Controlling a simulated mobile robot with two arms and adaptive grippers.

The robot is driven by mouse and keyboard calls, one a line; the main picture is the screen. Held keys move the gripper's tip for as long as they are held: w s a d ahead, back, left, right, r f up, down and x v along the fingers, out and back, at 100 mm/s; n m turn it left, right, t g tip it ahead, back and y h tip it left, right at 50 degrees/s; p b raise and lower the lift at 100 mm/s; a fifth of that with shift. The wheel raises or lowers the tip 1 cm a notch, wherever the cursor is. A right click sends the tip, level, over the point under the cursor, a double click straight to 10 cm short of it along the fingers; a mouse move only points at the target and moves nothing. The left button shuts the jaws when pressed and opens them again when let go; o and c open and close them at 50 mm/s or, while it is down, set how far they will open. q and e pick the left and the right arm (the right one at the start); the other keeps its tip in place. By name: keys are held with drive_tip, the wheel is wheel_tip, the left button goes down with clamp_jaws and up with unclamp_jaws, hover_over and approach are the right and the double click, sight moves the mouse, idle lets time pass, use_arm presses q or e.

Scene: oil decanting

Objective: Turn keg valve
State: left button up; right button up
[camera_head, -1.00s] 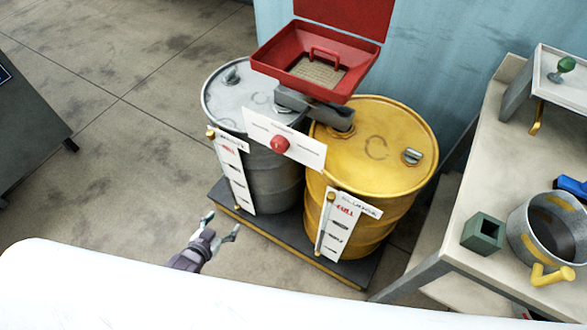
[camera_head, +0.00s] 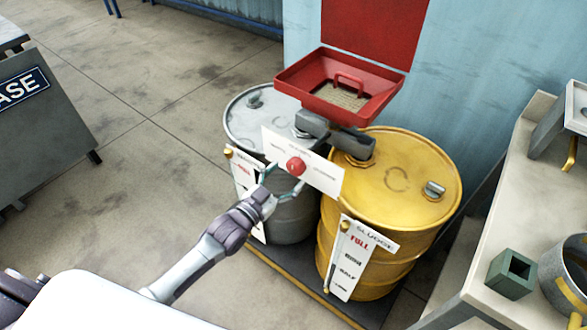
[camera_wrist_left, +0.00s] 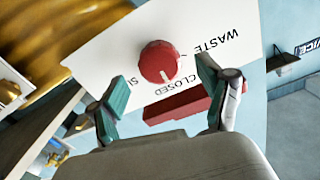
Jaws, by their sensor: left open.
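The keg valve is a round red knob (camera_head: 295,166) with a white mark, on a white label plate (camera_head: 322,176) in front of the two kegs. In the left wrist view the red knob (camera_wrist_left: 159,62) sits beyond and between the fingertips, and the plate (camera_wrist_left: 110,62) reads "WASTE" and "CLOSED". My left gripper (camera_head: 277,184) is open just in front of the knob. In the wrist view its green-tipped fingers (camera_wrist_left: 160,95) stand apart on either side, and no contact shows. My right gripper is not in view.
A grey keg (camera_head: 295,218) and a yellow keg (camera_head: 400,190) stand on a dark pallet (camera_head: 290,280) under a red funnel tray (camera_head: 318,95). A table (camera_head: 470,290) at right holds a green block (camera_head: 511,275) and a pot (camera_head: 572,285).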

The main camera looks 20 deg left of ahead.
sight(293, 170)
use_arm(q)
drive_tip(key=shift+x, duration=1.8)
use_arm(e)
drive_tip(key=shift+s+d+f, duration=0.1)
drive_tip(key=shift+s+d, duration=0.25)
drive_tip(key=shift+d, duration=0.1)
use_arm(q)
drive_tip(key=c, duration=1.2)
drive_tip(key=shift+o, duration=0.2)
